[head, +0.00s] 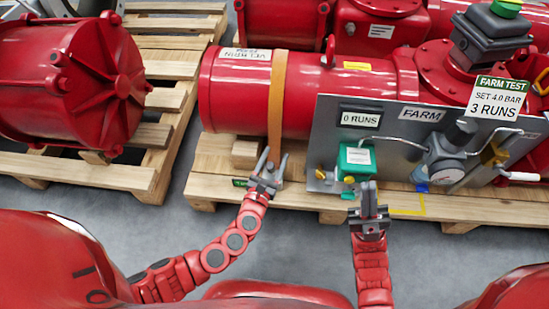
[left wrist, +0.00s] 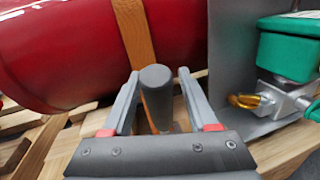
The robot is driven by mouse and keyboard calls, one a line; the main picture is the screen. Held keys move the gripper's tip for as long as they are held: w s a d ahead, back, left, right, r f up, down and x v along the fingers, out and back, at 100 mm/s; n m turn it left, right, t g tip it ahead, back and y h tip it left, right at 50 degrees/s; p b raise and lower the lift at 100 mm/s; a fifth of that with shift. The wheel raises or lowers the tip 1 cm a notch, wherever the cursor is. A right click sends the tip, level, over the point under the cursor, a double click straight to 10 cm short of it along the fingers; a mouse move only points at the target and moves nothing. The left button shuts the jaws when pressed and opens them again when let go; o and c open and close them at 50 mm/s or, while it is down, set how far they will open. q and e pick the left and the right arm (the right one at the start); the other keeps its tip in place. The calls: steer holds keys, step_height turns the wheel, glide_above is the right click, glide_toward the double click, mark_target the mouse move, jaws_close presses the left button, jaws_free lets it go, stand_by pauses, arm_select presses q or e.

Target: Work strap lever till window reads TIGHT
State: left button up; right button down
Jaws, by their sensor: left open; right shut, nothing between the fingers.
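An orange strap (head: 277,95) runs down over the red cylinder (head: 228,92); it also shows in the left wrist view (left wrist: 133,32). At its lower end a dark grey, round-ended lever handle (left wrist: 156,90) stands up. My left gripper (head: 268,163) is open at the strap's foot. In the left wrist view its fingers (left wrist: 156,98) stand on both sides of the handle, not closed on it. A small green label (head: 240,183) shows beside this gripper, its text too small to read; I cannot tell whether it is the window. My right gripper (head: 368,196) is shut and empty.
A grey panel (head: 405,150) right of the strap carries a green box (head: 356,158), a gauge, pipes and a "0 RUNS" sign (head: 360,119). The cylinder rests on a wooden pallet (head: 212,160). Another red actuator (head: 70,80) lies on the left. Grey floor is clear between pallets.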

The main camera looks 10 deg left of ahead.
arm_select(q)
jaws_close()
stand_by(1.4)
